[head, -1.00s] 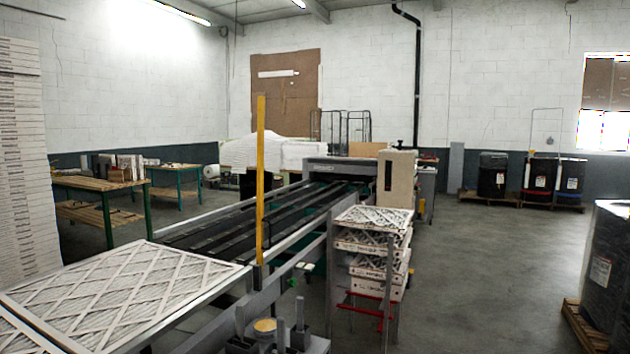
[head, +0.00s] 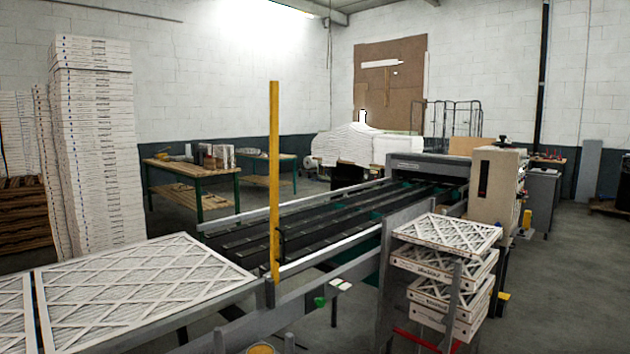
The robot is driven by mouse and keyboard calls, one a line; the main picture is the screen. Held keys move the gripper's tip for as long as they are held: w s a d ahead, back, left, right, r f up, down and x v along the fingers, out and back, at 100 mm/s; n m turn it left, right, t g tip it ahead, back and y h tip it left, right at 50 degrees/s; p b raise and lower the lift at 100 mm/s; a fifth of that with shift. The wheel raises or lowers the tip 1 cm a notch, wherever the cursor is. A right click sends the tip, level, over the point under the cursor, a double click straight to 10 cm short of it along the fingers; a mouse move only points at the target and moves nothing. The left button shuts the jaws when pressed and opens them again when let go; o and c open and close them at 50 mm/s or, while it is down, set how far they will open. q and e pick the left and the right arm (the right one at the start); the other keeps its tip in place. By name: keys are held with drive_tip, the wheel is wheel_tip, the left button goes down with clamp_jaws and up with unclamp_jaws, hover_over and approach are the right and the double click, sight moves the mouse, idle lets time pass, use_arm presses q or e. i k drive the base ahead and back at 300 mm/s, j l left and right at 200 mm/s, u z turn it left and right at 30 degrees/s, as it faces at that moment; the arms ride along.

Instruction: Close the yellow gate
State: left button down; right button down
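A tall, narrow yellow bar (head: 274,180), which appears to be the yellow gate, stands upright at the near side rail of the conveyor (head: 330,228). Its lower end meets the rail between the filter table and the dark conveyor belts. A small green part (head: 320,302) sits on the side rail just right of the bar's foot. Neither of my grippers shows in the head view.
Pleated filters (head: 140,285) lie flat at the lower left. Tall stacks of white boxes (head: 98,150) stand behind them. Stacked filters (head: 445,232) fill a rack at the right, near a beige machine (head: 495,185). Grey floor (head: 570,285) is open at the right.

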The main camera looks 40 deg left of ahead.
sight(274, 121)
drive_tip(key=i+u, duration=0.55)
drive_tip(key=u, duration=0.2)
drive_tip(key=i+l+u, duration=0.1)
drive_tip(key=i+u, duration=0.25)
drive_tip(key=k, duration=0.05)
